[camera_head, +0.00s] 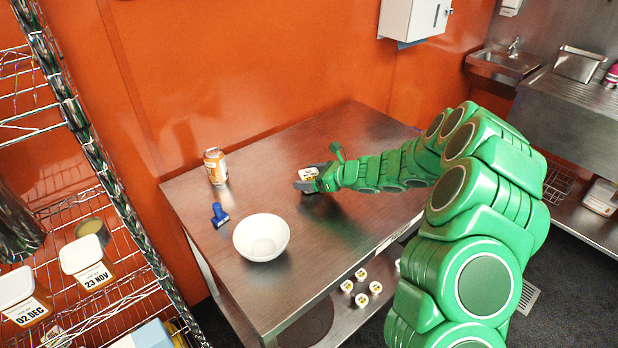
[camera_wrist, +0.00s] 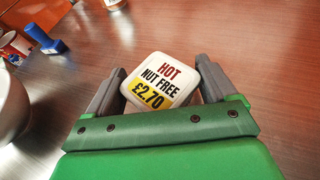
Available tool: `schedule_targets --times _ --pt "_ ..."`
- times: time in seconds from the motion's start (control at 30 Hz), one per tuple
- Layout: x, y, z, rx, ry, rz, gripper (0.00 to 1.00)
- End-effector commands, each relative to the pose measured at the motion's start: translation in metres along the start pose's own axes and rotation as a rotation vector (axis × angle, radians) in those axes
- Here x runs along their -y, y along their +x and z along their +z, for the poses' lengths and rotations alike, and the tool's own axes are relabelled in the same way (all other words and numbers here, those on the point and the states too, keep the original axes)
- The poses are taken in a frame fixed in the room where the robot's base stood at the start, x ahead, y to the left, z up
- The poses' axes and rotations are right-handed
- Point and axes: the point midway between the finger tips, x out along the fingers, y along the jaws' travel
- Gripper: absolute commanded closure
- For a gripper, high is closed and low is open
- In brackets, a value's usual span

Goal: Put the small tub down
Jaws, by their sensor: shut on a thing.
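The small tub (camera_wrist: 158,80) is white with rounded corners and a label reading HOT, NUT FREE, £2.70. My gripper (camera_wrist: 160,84) is shut on it, with one grey finger on each side. In the head view the tub (camera_head: 308,173) shows at the end of my green arm, over the back middle of the steel table (camera_head: 335,255). The gripper also shows there (camera_head: 310,183). I cannot tell whether the tub touches the table top.
A white bowl (camera_head: 261,237), a blue tool (camera_head: 220,214) and an orange can (camera_head: 215,166) stand on the table's left part. Several small tubs (camera_head: 361,274) sit on its lower shelf. A wire rack (camera_head: 115,225) stands at the left. The table's middle is clear.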

Motion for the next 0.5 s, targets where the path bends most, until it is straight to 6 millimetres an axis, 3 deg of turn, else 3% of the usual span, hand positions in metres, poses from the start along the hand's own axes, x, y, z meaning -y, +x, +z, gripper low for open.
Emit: schedule_targets --times 0.4,0.43,0.5 --pt "-0.0001 0.0022 -0.0051 0.001 0.001 0.0 0.5" --pt "-0.0001 0.0022 -0.0052 0.0 0.0 0.0 0.12" --pt "-0.0002 0.0021 -0.005 0.0 0.0 0.001 0.01"
